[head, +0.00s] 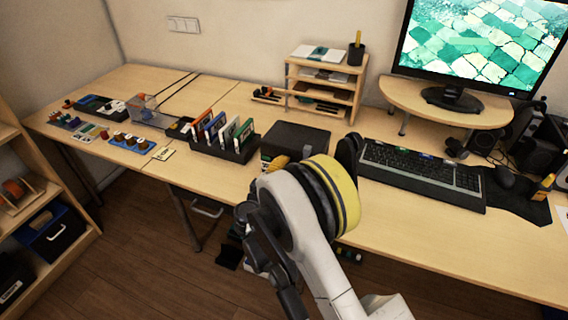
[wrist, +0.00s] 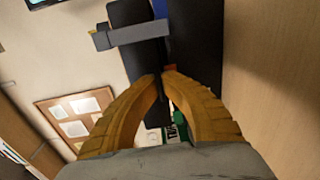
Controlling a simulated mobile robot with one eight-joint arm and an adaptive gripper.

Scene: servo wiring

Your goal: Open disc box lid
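A dark, closed box (head: 296,140), which looks like the disc box, sits on the desk at the middle, right of the row of upright coloured cases. My gripper shows only as a bit of yellow finger (head: 280,163) at the front edge of this box, behind my arm. In the wrist view my gripper's two yellow fingers (wrist: 161,76) come nearly together at the tips. A dark surface (wrist: 140,58) lies right beyond them. I cannot tell whether the tips touch it, and no held thing shows clearly.
A rack of coloured cases (head: 226,138) stands close left of the box. A wooden shelf unit (head: 325,82) stands behind it. A keyboard (head: 420,174) lies to the right. A grey bar with a blue part (wrist: 130,35) shows beyond the fingertips.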

